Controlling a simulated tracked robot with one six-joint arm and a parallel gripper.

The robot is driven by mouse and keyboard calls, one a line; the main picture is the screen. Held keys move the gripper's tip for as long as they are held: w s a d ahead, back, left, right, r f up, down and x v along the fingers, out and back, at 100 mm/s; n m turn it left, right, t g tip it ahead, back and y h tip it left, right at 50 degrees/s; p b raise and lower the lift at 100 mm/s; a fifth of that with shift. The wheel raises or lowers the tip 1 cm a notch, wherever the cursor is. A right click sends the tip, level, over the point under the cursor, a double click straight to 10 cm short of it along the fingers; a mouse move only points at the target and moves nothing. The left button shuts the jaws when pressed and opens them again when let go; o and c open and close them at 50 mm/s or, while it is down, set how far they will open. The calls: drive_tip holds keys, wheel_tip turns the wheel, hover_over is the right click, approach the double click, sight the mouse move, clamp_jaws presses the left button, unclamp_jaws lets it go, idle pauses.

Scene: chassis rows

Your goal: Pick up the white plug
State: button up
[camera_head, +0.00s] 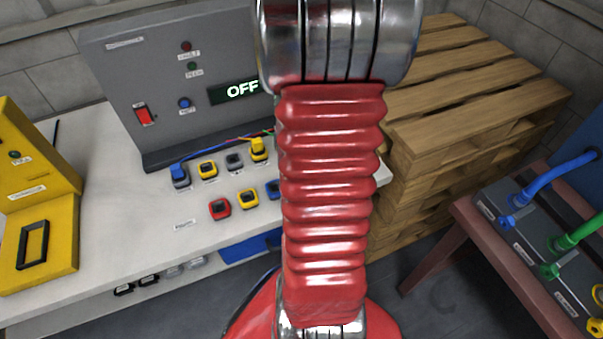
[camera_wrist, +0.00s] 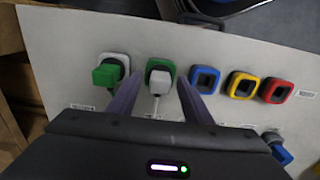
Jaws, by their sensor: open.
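The white plug (camera_wrist: 159,83) sits in a green-framed socket (camera_wrist: 153,63) on the pale bench top in the wrist view, with a thin light cord running down from it. My gripper (camera_wrist: 160,75) is open, with one purple finger on each side of the white plug. Whether either finger touches it I cannot tell. In the head view my red arm hides the plug and the gripper.
A green plug (camera_wrist: 107,73) in a white socket stands close left of the fingers. Empty blue (camera_wrist: 204,79), yellow (camera_wrist: 242,85) and red (camera_wrist: 275,90) sockets lie to the right.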

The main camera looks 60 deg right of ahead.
drive_tip(key=shift+c, duration=0.6)
clamp_jaws()
idle(0.3)
